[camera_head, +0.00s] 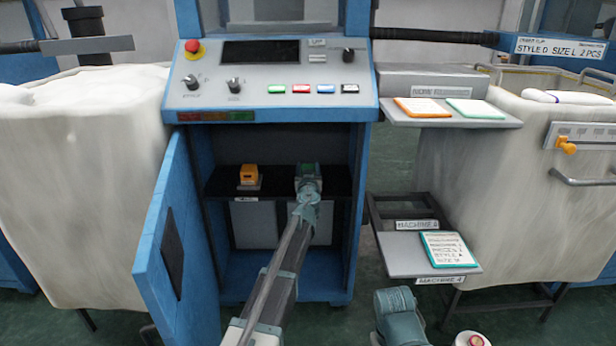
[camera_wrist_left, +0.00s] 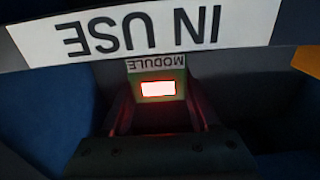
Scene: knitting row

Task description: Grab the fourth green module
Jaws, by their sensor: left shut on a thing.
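A green module (camera_head: 309,169) sits on the dark shelf inside the open blue machine cabinet, right of an orange module (camera_head: 249,174). My left gripper (camera_head: 308,187) reaches into the cabinet and is shut on the green module. In the left wrist view the module (camera_wrist_left: 158,99) stands between the two fingers, with a bright red-edged rectangle on its greenish face. The gripper and arm hide part of the module in the head view. My right gripper is not clearly in view; only a teal part of mine shows at the lower right.
The cabinet door (camera_head: 180,240) stands open on the left. An "IN USE" sign (camera_wrist_left: 150,32) shows upside down in the wrist view.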

